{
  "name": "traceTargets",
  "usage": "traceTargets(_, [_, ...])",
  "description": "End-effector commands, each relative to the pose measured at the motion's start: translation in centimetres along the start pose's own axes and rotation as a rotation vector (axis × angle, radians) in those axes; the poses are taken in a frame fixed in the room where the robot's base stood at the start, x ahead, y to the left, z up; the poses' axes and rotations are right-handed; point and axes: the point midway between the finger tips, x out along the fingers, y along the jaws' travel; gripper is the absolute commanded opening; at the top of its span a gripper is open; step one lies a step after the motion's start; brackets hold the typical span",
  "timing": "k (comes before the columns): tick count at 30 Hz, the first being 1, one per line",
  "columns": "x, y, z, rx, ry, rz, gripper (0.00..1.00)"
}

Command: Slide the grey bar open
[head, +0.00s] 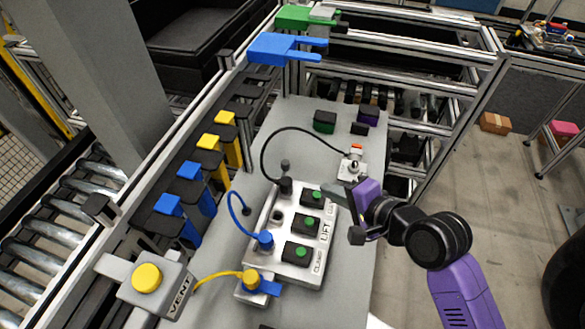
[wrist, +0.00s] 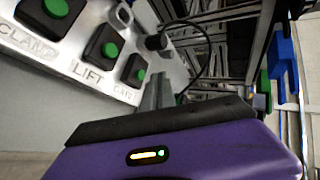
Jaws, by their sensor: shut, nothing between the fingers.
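I cannot tell for certain which part is the grey bar. A small pale grey fixture (head: 351,170) with an orange-red top stands on the grey panel (head: 352,262), just beyond my gripper. My gripper (head: 328,190) is shut and empty, and its grey fingers point left over the right edge of a white button box (head: 283,268). They look apart from the small fixture. In the wrist view the shut fingers (wrist: 158,92) are beside the CAR end of the button box (wrist: 75,45). The small fixture is not clearly seen there.
The button box has green buttons marked CLAMP and LIFT. Blue, yellow and black cables loop over the panel. A yellow VENT button (head: 147,277) is at lower left. Blue (head: 285,48) and green (head: 305,17) forked parts stand at the back. Small dark blocks (head: 325,121) lie on the far panel.

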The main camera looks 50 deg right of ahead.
Motion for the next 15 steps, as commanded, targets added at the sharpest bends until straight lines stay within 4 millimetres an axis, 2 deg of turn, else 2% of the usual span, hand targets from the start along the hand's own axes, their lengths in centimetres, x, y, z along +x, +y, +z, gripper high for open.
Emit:
traceTargets(9, [0.1, 0.1, 0.0, -0.002, 0.0, -0.001, 0.0])
traceTargets(15, [1.6, 0.3, 0.0, -0.005, 0.0, -0.005, 0.0])
